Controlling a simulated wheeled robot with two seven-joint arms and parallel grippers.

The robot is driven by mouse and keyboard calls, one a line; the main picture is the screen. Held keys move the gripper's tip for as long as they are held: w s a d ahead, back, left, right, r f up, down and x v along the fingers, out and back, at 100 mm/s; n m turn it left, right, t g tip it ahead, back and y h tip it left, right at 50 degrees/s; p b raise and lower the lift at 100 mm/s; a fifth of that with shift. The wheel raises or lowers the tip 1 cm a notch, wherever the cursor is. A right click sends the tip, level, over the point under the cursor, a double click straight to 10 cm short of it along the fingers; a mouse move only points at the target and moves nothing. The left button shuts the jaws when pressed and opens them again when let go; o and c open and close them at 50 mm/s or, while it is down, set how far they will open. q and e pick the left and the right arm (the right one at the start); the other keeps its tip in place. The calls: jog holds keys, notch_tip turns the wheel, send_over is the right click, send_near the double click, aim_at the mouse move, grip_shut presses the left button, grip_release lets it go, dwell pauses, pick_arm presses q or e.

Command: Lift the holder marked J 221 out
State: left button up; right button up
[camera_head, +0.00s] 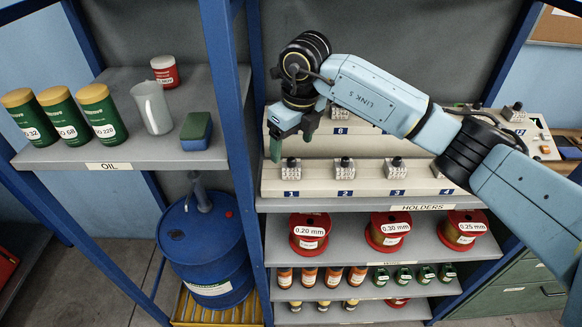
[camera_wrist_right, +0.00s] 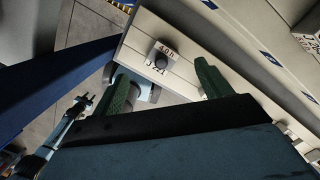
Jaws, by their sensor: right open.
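In the right wrist view a small pale holder (camera_wrist_right: 153,68) with a dark knob stands on the stepped rack, just beyond my fingertips. My right gripper (camera_head: 291,143) is open and empty, fingers pointing down over the rack's left end. In the right wrist view its two green fingers (camera_wrist_right: 164,87) are apart, with the holder seen between and beyond them. In the head view a holder (camera_head: 291,171) stands at slot 1, just below the gripper; I cannot tell whether it is the same one.
More holders stand at slot 2 (camera_head: 344,171) and slot 3 (camera_head: 396,171), with others on the upper step. A blue post (camera_head: 226,90) rises close left of the gripper. Red wire spools (camera_head: 309,232) fill the shelf below. Oil cans (camera_head: 98,110) stand on the left shelf.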

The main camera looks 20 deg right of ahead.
aim_at(292, 159)
jog(key=shift+f, duration=0.35)
jog(key=shift+f+p, duration=0.3)
jog(key=shift+f, duration=0.4)
jog(key=f, duration=0.1)
jog(key=f+p, duration=0.1)
jog(key=f, duration=0.1)
jog(key=shift+w+f, duration=0.2)
jog(key=shift+f, duration=0.3)
jog(key=shift+a, duration=0.1)
jog(key=shift+c, duration=0.3)
pick_arm(q)
jog(key=w+r, duration=0.1)
jog(key=w, duration=0.1)
jog(key=shift+w+d+r, duration=0.1)
jog(key=shift+w+r, duration=0.2)
jog(key=shift+r, duration=0.05)
pick_arm(e)
jog(key=shift+w, duration=0.1)
jog(key=c, duration=1.2)
